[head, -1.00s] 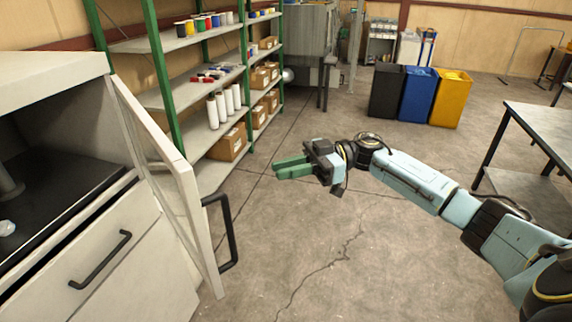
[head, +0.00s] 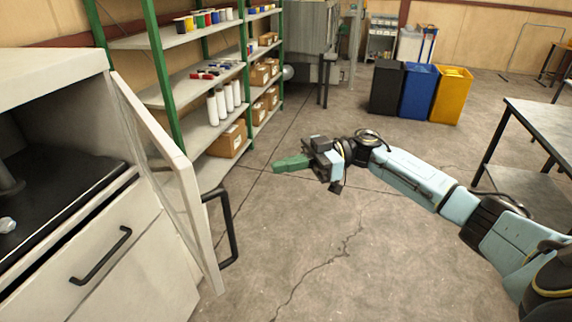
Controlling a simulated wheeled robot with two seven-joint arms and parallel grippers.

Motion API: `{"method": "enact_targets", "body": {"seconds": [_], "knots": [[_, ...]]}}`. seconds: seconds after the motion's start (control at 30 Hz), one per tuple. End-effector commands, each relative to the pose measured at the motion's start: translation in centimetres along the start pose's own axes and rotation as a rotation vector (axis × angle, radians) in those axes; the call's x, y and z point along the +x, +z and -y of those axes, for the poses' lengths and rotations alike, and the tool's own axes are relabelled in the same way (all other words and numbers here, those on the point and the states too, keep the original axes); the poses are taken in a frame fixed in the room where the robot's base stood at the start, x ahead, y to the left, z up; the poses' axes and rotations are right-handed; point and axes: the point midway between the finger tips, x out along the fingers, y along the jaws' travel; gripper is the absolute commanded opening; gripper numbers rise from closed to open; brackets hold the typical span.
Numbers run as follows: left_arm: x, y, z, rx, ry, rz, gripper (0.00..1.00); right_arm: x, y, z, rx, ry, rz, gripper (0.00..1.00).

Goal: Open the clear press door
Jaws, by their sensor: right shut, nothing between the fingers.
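The clear press door (head: 165,160) is a light frame with a see-through pane, hinged on the white press cabinet (head: 50,85) at the left. It stands swung open, roughly edge-on to me, with a black bar handle (head: 231,228) on its outer side. The press opening (head: 60,165) is uncovered and shows a black bed inside. My right gripper (head: 276,165) has green fingers and is shut and empty. It hangs over open floor to the right of the door, apart from the handle. My left gripper is not in view.
Green shelving (head: 160,45) with bottles and boxes stands behind the door. Black, blue (head: 417,92) and yellow bins are at the back right. A table (head: 540,122) stands at the right. A drawer with a black handle (head: 100,256) is below the press opening. The middle floor is clear.

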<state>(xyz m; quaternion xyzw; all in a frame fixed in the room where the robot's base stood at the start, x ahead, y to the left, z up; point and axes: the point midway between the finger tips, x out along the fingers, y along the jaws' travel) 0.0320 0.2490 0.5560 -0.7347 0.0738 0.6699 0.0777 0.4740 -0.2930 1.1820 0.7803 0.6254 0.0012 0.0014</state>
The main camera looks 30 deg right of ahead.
Motion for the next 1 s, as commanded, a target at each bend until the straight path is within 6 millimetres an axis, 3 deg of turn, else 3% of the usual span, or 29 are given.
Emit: {"method": "enact_targets", "body": {"seconds": [0.93, 1.0], "knots": [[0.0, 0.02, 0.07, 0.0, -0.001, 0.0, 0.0, 0.0, 0.0, 0.0, 0.0, 0.0, 0.0, 0.0], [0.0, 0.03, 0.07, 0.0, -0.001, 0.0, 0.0, 0.0, 0.0, 0.0, 0.0, 0.0, 0.0, 0.07]]}}
